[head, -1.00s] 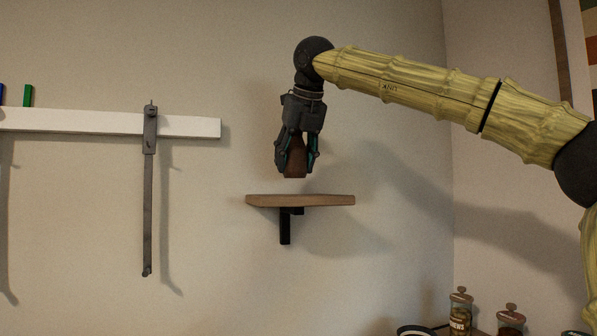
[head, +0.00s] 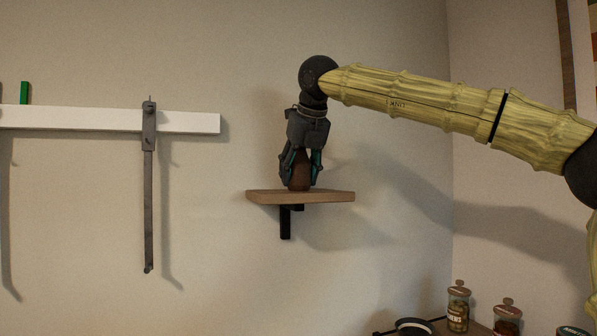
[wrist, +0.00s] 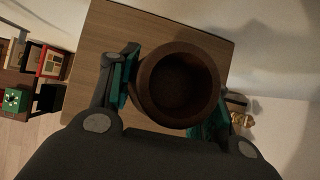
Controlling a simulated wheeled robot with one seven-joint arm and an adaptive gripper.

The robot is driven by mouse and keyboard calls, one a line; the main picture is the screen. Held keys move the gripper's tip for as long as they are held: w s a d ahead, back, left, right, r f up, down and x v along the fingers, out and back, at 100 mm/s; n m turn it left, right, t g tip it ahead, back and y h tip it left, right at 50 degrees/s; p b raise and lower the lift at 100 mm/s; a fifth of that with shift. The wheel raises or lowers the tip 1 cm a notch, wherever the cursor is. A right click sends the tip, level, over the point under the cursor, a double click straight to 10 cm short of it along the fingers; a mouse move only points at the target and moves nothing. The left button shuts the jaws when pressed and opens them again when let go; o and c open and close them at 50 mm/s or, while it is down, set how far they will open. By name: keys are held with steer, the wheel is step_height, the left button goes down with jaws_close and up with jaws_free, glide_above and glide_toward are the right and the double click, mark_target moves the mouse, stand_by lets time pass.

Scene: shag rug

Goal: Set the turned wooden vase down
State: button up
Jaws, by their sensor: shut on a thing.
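The turned wooden vase (head: 299,172) is dark brown and upright between my gripper's fingers, its base at the top of the small wooden wall shelf (head: 335,196). Whether the base fully rests on the shelf I cannot tell. My gripper (head: 301,174) points down and is shut on the vase from both sides. In the wrist view the vase (wrist: 146,88) shows its round open mouth from above, over the shelf board (wrist: 110,30). The fingers hide parts of its sides.
A white wall rail (head: 190,122) with a grey hanging bar (head: 148,210) is to the left. Glass jars (head: 458,310) stand lower right. In the wrist view, shelving with small boxes (wrist: 52,62) is at left. The shelf's right part is clear.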

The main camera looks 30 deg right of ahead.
steer(key=shift+f, duration=0.1)
steer(key=o, duration=1.1)
steer(key=shift+o, duration=0.2)
steer(key=shift+s+r, duration=0.1)
steer(key=shift+r, duration=0.15)
steer(key=b+v, duration=0.3)
steer(key=v, duration=0.8)
steer(key=shift+s+r+b, duration=0.2)
steer(key=shift+r+b, duration=0.1)
steer(key=shift+b, duration=0.1)
steer(key=shift+a, duration=0.1)
